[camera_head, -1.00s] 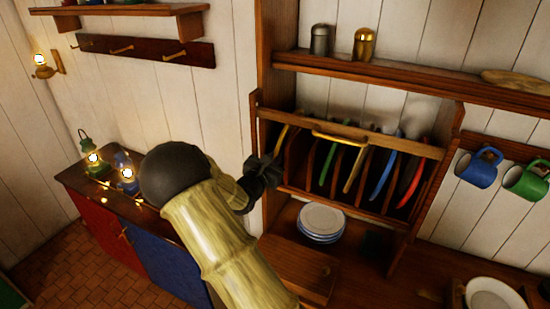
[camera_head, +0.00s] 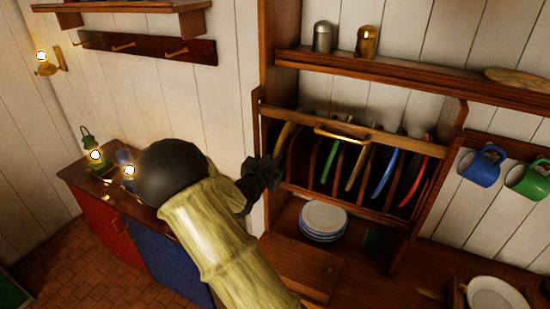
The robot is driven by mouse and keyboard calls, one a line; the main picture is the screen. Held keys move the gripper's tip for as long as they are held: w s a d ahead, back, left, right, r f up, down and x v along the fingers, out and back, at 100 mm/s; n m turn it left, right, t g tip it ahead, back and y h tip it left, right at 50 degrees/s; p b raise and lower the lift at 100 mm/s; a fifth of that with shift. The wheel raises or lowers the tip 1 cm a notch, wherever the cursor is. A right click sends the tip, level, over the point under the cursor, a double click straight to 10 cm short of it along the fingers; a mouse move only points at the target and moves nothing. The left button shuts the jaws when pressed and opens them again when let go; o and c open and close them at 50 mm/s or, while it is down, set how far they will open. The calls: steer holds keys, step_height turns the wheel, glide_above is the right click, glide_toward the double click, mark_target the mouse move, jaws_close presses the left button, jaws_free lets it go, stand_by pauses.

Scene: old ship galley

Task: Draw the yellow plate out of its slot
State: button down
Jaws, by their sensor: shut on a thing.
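The yellow plate (camera_head: 284,136) stands on edge in the leftmost slot of the wooden plate rack (camera_head: 380,136). Its upper part shows behind the front rail; its lower part is hidden by the slot and my gripper. My gripper (camera_head: 272,167) is at the rack's left end, in front of that slot, and is shut on the plate's near edge. The fingertips are dark and small, so the exact contact is hard to see. Green (camera_head: 329,162), cream-yellow (camera_head: 356,168), blue (camera_head: 384,173) and red (camera_head: 413,182) plates stand in slots farther right.
A brass handle (camera_head: 341,134) sits on the rack's front rail. White plates (camera_head: 324,216) are stacked on the shelf below. Blue (camera_head: 481,168) and green (camera_head: 527,181) mugs hang at right. Lanterns (camera_head: 96,155) stand on the left cabinet. Space before the rack looks free.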

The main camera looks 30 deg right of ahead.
steer(key=shift+v, duration=0.9)
steer(key=shift+r, duration=0.1)
steer(key=c, duration=1.2)
jaws_free()
steer(key=shift+a, duration=0.1)
steer(key=shift+v, duration=3.45)
steer(key=shift+s, duration=0.1)
